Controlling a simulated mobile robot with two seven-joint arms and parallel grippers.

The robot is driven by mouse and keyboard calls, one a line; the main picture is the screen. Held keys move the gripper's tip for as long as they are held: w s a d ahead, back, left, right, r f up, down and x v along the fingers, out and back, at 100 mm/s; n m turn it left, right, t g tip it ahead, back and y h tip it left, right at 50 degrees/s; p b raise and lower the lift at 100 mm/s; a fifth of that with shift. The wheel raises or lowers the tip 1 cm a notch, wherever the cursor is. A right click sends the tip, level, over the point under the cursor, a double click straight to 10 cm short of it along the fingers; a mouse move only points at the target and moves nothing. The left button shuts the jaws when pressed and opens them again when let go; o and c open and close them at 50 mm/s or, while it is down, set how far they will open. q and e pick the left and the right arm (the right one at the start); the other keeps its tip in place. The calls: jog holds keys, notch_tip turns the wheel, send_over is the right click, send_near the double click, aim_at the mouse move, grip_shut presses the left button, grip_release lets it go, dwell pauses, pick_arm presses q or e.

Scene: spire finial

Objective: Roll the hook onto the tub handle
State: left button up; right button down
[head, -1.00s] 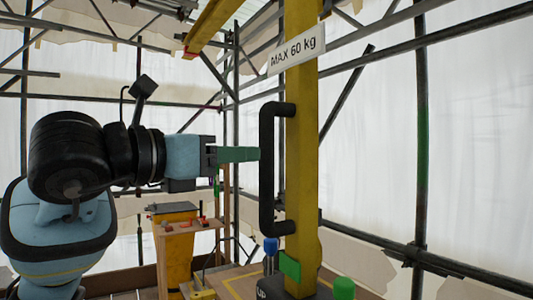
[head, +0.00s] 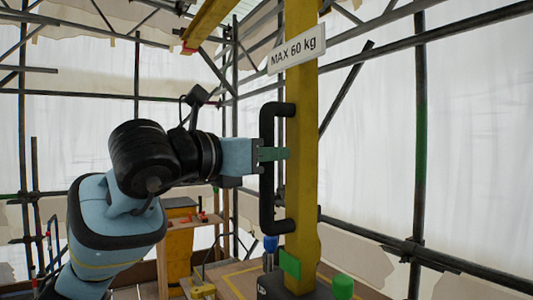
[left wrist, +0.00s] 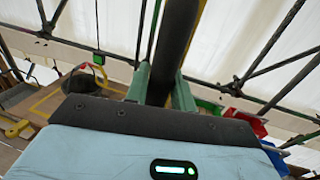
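My left gripper (head: 273,154) is at the black upright handle (head: 267,205) on the yellow post (head: 302,190). Its green fingers reach past the bar in the head view. In the left wrist view, the fingers of the left gripper (left wrist: 161,88) stand on either side of the dark handle bar (left wrist: 172,45). The bar nearly fills the space between them, and I cannot tell whether both fingers press on it. I cannot make out a hook or a tub handle in these views. My right gripper is not in view.
A "MAX 60 kg" sign (head: 297,49) is on the post. A yellow beam (head: 214,22) with a red end hangs at upper left. A green cylinder (head: 343,287) and a blue-topped item (head: 271,244) stand near the post's foot. Scaffold poles surround the place.

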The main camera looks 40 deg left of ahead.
pick_arm(q)
grip_shut()
